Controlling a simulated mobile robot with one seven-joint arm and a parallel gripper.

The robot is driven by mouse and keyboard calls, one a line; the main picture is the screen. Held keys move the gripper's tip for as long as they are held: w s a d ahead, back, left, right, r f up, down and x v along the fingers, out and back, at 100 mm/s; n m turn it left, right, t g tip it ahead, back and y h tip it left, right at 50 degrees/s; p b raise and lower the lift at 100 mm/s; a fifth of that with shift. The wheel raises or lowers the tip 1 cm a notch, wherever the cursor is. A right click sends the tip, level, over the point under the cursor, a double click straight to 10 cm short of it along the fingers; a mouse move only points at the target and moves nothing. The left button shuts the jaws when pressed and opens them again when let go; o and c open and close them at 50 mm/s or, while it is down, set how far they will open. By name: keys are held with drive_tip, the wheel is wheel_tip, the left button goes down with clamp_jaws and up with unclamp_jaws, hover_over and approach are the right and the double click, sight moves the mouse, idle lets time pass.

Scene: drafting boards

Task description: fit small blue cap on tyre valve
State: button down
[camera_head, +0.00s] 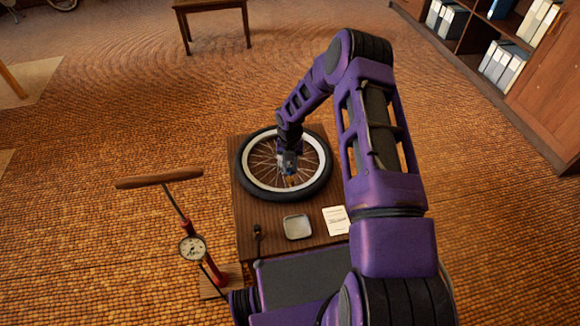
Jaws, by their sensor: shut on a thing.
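The wheel (246,181) with its black tyre, white inner band and thin spokes lies flat on a dark wooden table (247,222). My gripper (290,172) points down inside the wheel's ring, over the spokes near the middle. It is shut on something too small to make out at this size. I cannot tell the blue cap or the tyre valve apart here. My gripper and arm hide part of the wheel.
A small square grey tray (297,227), a white card (336,220) and a small dark tool (257,236) lie on the table's near part. A red floor pump (193,248) with a wooden handle stands at the left. Shelves with binders (503,64) stand far right.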

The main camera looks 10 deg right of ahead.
drive_tip(key=shift+f, duration=1.35)
drive_tip(key=c, duration=0.6)
unclamp_jaws()
drive_tip(key=shift+c, duration=0.2)
